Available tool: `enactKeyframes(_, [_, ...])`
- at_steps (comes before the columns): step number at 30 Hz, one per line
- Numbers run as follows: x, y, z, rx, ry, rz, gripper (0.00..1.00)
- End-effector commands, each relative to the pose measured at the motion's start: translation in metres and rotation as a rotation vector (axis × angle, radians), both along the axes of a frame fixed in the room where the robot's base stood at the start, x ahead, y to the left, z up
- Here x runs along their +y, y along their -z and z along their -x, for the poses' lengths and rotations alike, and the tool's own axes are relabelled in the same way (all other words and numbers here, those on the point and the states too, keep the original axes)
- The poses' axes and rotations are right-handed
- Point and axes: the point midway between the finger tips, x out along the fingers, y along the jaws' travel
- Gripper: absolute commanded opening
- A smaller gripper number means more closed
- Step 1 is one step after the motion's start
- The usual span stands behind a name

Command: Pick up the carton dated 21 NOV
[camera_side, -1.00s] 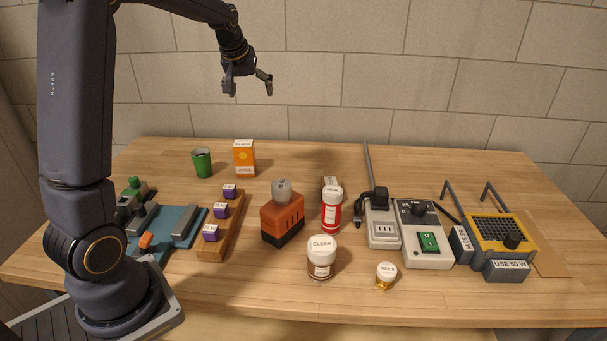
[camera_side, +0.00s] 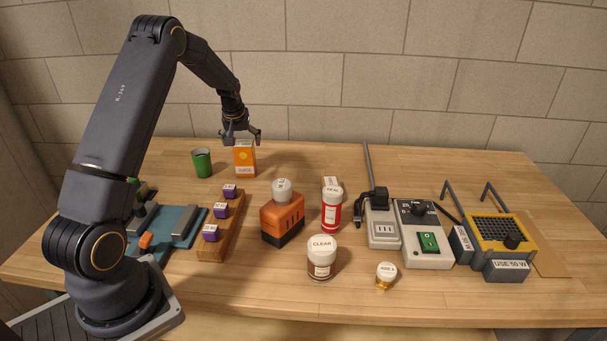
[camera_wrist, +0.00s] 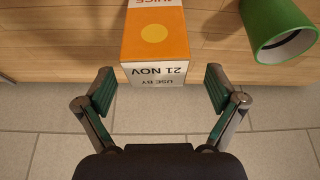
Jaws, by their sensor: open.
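The orange juice carton (camera_side: 244,160) stands upright at the back of the table in the side view. In the wrist view the carton (camera_wrist: 156,36) shows its orange front with a yellow circle and its pale top, which reads "USE BY 21 NOV" upside down. My gripper (camera_side: 241,137) is just above the carton in the side view, its fingers near the carton's top. In the wrist view my gripper (camera_wrist: 161,91) is open and empty, with one finger to each side of the carton's top end. I cannot tell whether either finger touches it.
A green cup (camera_side: 202,162) stands left of the carton; it also shows at upper right in the wrist view (camera_wrist: 279,28). A wooden rack (camera_side: 222,228) with purple blocks and an orange-black device (camera_side: 282,217) stand nearer the front. Table to the carton's right is clear.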

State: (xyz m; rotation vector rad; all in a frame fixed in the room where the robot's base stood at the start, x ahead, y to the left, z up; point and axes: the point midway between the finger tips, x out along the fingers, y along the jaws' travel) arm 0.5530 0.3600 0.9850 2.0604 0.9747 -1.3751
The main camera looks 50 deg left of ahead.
Motion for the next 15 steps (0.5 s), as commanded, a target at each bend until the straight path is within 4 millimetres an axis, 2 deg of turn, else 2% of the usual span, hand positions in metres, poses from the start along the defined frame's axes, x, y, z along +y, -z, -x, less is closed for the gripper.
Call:
enactKeyframes(8, [0.006, 0.041, -0.009, 0.001, 0.000, 0.002, 0.94])
enactKeyframes(15, [0.008, 0.047, -0.011, 0.000, 0.001, 0.000, 0.94])
